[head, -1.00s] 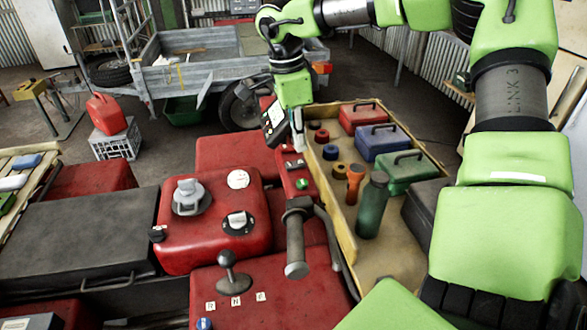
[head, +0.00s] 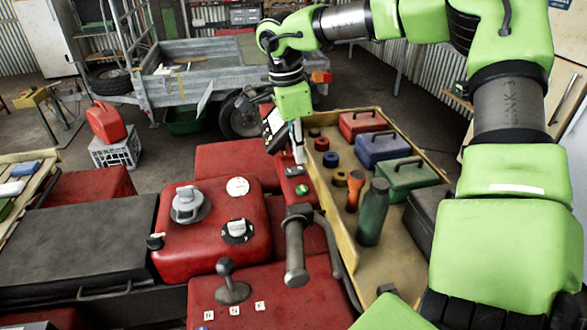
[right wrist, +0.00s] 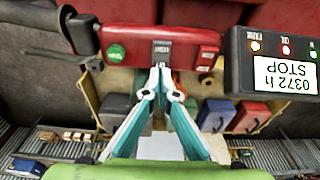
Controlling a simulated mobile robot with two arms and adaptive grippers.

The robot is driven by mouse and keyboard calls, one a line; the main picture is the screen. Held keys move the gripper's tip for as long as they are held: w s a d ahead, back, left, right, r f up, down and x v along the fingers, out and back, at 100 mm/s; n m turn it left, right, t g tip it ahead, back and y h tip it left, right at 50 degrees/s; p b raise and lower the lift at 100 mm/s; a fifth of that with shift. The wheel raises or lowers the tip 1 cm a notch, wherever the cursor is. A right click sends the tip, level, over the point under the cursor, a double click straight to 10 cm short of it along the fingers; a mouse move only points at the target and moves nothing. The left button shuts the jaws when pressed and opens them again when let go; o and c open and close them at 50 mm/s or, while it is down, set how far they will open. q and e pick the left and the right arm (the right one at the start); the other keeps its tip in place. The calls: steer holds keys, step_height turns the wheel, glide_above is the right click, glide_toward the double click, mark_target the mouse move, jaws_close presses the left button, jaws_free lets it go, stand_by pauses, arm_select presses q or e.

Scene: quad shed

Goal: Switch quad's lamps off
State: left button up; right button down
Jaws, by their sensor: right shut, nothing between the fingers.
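The quad's red switch housing (head: 293,181) sits on the handlebar, just ahead of the black grip (head: 296,250). In the right wrist view the housing (right wrist: 195,38) carries a green button (right wrist: 116,53) and a small dark-and-pale switch (right wrist: 162,48). My right gripper (head: 299,160) comes down over the housing from above. In the wrist view the gripper (right wrist: 160,70) is shut and empty, with its tips at the housing's edge close to the switch. I cannot tell whether they touch. The switch's position is unclear. My left gripper is not in view.
A dark display box (right wrist: 275,65) reading "0372 h STOP" stands close beside the housing. A yellowish tray (head: 345,248) holds toolboxes, a green bottle (head: 372,212) and an orange torch (head: 355,190) to the right. A red tank (head: 215,258) with knobs lies left.

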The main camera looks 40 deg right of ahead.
mark_target(300, 168)
steer(key=shift+f, duration=0.15)
stand_by(0.6)
steer(key=shift+s+f+b, duration=0.1)
steer(key=shift+f+b, duration=0.85)
stand_by(0.4)
steer(key=shift+r+p, duration=0.6)
steer(key=shift+r, duration=0.1)
steer(key=shift+r+p, duration=1.7)
steer(key=shift+r, duration=1.15)
